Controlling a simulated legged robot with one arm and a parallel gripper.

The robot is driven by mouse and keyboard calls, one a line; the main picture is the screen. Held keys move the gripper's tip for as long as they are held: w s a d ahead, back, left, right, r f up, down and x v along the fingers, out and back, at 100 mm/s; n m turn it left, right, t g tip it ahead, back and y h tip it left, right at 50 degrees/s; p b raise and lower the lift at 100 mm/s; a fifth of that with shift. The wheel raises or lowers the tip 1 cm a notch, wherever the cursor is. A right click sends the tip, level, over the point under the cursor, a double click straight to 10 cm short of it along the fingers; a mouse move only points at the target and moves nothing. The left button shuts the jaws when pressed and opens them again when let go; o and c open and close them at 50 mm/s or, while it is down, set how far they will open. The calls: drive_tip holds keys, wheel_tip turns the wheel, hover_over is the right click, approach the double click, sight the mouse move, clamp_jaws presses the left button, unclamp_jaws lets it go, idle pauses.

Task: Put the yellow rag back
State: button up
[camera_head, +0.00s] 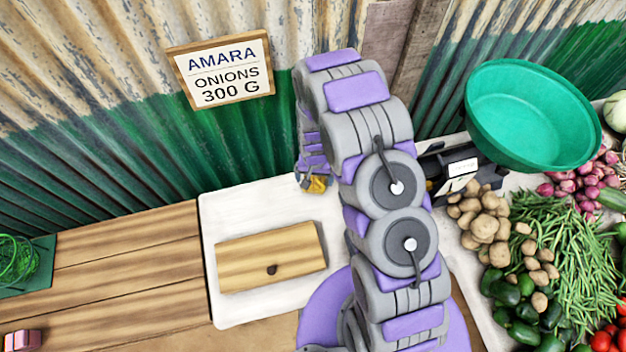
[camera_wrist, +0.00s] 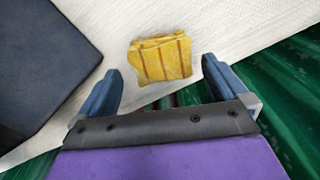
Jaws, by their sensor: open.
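The yellow rag (camera_wrist: 162,60) is folded, with darker stripes, and lies on the white surface (camera_wrist: 220,25) near its edge in the wrist view. In the head view only a small part of the rag (camera_head: 318,185) shows below my gripper (camera_head: 314,180), and my arm covers much of that area. In the wrist view my gripper (camera_wrist: 160,88) is open, its two blue fingers apart on either side of the rag's near edge. The fingers are empty. I cannot tell the height between the fingers and the rag.
A wooden block (camera_head: 270,256) lies on the white board (camera_head: 225,215). A green pan (camera_head: 530,115) on a dark scale (camera_head: 460,165) stands right of my arm, with potatoes (camera_head: 485,215) and beans (camera_head: 570,250). The corrugated wall (camera_head: 130,160) is close behind. The wooden planks (camera_head: 130,260) are mostly clear.

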wheel_tip(320, 180, up, 8)
drive_tip(key=p, duration=0.1)
drive_tip(key=shift+a+r, duration=0.15)
drive_tip(key=shift+r, duration=0.05)
wheel_tip(320, 180, up, 11)
hover_over(314, 182)
drive_tip(key=s+d, duration=0.3)
drive_tip(key=s, duration=0.1)
drive_tip(key=s+d+r+n+g, duration=0.1)
drive_tip(key=s+d+r, duration=0.2)
drive_tip(key=s+r, duration=0.45)
drive_tip(key=s+d+r, duration=0.2)
drive_tip(key=s+r, duration=0.5)
drive_tip(key=r, duration=0.1)
drive_tip(key=s+d+r, duration=0.1)
drive_tip(key=s+r, duration=0.1)
drive_tip(key=s, duration=0.4)
drive_tip(key=s+d+r+n, duration=0.1)
drive_tip(key=s+r, duration=0.1)
drive_tip(key=s, duration=0.5)
drive_tip(key=shift+s+r+g, duration=0.25)
drive_tip(key=shift+g, duration=0.15)
